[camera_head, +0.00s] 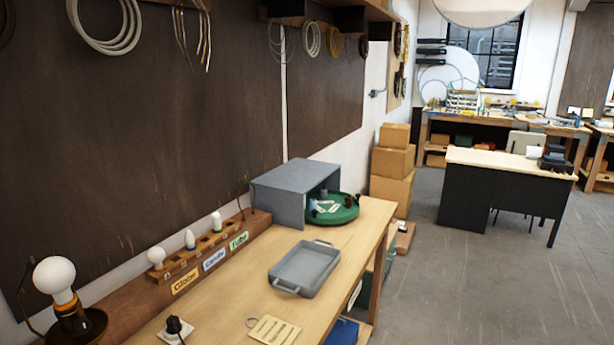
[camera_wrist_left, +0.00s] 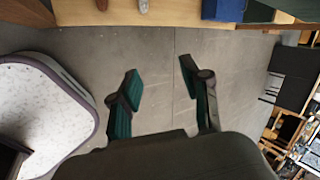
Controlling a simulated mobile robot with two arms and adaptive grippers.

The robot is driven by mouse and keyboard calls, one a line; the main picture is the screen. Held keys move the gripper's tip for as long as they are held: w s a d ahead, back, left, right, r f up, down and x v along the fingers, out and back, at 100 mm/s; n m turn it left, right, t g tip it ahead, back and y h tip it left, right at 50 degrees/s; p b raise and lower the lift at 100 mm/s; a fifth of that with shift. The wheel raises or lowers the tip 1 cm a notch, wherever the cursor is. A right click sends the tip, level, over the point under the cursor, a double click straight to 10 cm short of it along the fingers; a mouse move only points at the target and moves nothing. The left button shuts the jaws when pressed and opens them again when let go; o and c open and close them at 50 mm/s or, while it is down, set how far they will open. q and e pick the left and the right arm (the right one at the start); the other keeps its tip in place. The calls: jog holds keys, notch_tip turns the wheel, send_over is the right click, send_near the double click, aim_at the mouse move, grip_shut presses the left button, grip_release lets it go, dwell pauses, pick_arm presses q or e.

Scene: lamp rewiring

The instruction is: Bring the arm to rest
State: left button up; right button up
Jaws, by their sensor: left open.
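My left gripper (camera_wrist_left: 158,66) shows only in the left wrist view. Its two green-padded fingers are spread apart with only grey floor between them, so it is open and empty. It is clear of the wooden workbench, whose edge (camera_wrist_left: 180,12) runs along the top of that view. Neither arm shows in the head view, and my right gripper is not in view. In the head view the workbench (camera_head: 225,300) carries a lamp with a round white bulb (camera_head: 54,279) at the left end.
The bench holds a grey tray (camera_head: 304,268), a bulb rack (camera_head: 205,253), a green turntable (camera_head: 345,213) by a grey box (camera_head: 283,187), and a tan card (camera_head: 273,330). Cardboard boxes (camera_head: 393,160) stand beyond. Floor (camera_head: 470,290) at the right is clear. A pale rounded surface (camera_wrist_left: 40,115) lies left in the wrist view.

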pick_arm(q)
jog(key=s+a+f+n+g+b, duration=0.1)
jog(key=s+a+f+n, duration=0.4)
jog(key=s, duration=0.5)
jog(key=s+a+f+n+g+b, duration=0.1)
jog(key=s+a+f+n+g, duration=0.2)
jog(key=s+a+f+n, duration=0.3)
jog(key=s+a+f+n+g+y+b, duration=0.1)
jog(key=s+a+f+n, duration=0.4)
jog(key=s+f, duration=0.5)
jog(key=s+n, duration=0.1)
jog(key=s, duration=0.3)
jog(key=shift+a+f+g+b, duration=0.2)
jog(key=shift+f+g+b, duration=0.05)
jog(key=shift+g+b, duration=0.15)
